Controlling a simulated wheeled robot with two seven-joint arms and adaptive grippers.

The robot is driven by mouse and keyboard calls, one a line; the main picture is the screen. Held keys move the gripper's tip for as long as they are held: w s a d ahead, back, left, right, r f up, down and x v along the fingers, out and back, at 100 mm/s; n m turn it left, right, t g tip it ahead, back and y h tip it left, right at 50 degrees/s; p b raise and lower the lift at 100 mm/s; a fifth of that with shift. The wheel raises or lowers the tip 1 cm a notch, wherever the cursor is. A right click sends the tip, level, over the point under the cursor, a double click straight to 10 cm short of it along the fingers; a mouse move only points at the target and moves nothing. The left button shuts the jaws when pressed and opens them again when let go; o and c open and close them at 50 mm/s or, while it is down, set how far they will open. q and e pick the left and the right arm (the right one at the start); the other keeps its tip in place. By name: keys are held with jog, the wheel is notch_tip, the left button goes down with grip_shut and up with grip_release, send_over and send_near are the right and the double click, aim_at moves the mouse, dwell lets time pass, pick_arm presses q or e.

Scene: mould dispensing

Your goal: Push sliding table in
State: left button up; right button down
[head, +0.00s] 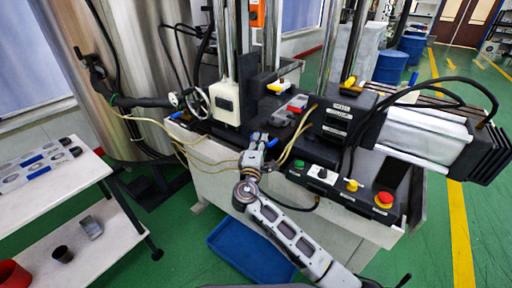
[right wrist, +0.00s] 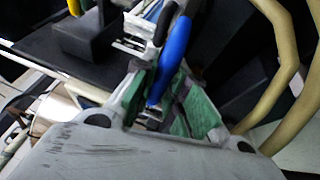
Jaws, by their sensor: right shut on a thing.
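My right gripper (head: 259,142) reaches up from the lower middle of the head view to the front of the black machine. In the right wrist view its green-padded fingers (right wrist: 168,95) are closed around a blue handle (right wrist: 175,50). The blue handle also shows in the head view (head: 271,143), at the machine's front edge. Behind the handle is a grey metal part with a red piece (head: 297,103), seemingly part of the sliding table; the table's exact outline is hard to tell. My left gripper is out of view.
Cream hoses (head: 296,139) run close to the right of my gripper. A control panel with a red button (head: 384,198) is on the machine's right front. A blue tray (head: 247,250) lies on the floor below. A white side table (head: 75,183) stands at left.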

jog(key=shift+w+d+r, duration=0.1)
jog(key=shift+d+r, duration=0.1)
jog(key=c, duration=1.7)
grip_release()
jog(key=shift+o, duration=1.2)
jog(key=shift+w+f, duration=0.15)
jog(key=shift+s+a, duration=0.1)
jog(key=shift+s, duration=0.1)
jog(key=shift+s+a+f, duration=0.1)
jog(key=shift+s+f, duration=0.05)
jog(key=shift+s, duration=0.25)
jog(key=r+v, duration=0.1)
jog(key=v, duration=0.5)
jog(key=shift+s+f, duration=0.15)
jog(key=shift+f, duration=0.3)
jog(key=shift+r, duration=0.1)
